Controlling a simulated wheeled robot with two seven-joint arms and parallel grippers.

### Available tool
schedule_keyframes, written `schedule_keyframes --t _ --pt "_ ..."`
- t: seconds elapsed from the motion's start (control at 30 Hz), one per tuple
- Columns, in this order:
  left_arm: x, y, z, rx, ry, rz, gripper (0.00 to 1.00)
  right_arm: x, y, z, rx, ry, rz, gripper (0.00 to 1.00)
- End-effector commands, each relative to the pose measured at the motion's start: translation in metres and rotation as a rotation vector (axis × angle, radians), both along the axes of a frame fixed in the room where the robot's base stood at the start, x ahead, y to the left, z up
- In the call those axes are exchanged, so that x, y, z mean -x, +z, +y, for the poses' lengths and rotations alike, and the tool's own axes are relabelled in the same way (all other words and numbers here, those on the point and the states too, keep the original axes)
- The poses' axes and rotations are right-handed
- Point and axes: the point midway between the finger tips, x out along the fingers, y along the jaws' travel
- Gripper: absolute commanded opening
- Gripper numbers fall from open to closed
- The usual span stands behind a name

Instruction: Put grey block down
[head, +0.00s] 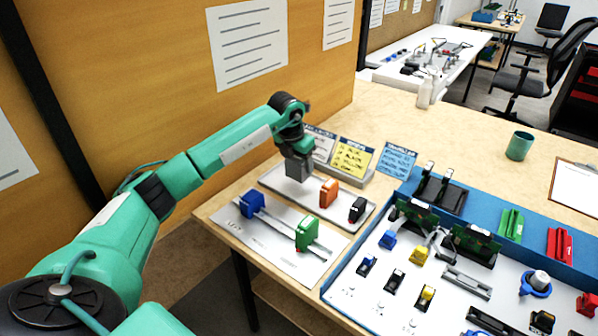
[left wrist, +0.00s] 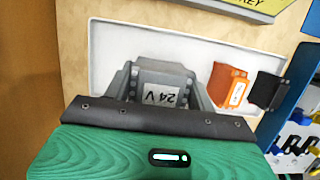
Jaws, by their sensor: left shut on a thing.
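My left gripper (head: 297,158) points down over the far left part of a pale tray (head: 291,198). It is shut on the grey block (left wrist: 158,90), which carries a "24 V" label in the left wrist view. The fingers sit on either side of the block. In the head view the gripper largely hides the block. I cannot tell whether its underside touches the tray. On the same tray, to the right, stand an orange block (head: 329,193) and a black block (head: 357,209), both apart from the grey one. My right gripper is not in view.
In front of the tray, a white plate with a rail (head: 270,239) carries a blue block (head: 251,204) and a green block (head: 306,233). Label cards, including a yellow one (head: 356,157), stand behind the tray. A blue-edged panel with several parts lies at right.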

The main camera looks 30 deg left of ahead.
Motion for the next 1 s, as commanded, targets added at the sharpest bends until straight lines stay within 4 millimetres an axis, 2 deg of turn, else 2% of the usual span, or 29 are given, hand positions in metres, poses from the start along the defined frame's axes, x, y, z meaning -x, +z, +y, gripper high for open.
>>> schedule_keyframes --t 0.23,0.6,0.63,0.73,1.0 --pt "0.001 -0.035 0.000 0.000 0.000 0.002 0.33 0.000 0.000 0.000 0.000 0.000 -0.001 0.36" --pt "0.000 -0.040 0.000 -0.001 0.000 0.000 0.33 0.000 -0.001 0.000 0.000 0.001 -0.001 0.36" --pt "0.000 -0.040 0.000 -0.001 0.000 0.001 0.58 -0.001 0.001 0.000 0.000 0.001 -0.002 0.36" --pt "0.000 -0.039 0.000 -0.001 0.000 0.001 0.78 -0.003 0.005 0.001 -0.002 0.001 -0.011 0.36" --pt "0.000 -0.039 0.000 0.000 0.000 0.001 0.78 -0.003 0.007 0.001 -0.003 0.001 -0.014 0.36"
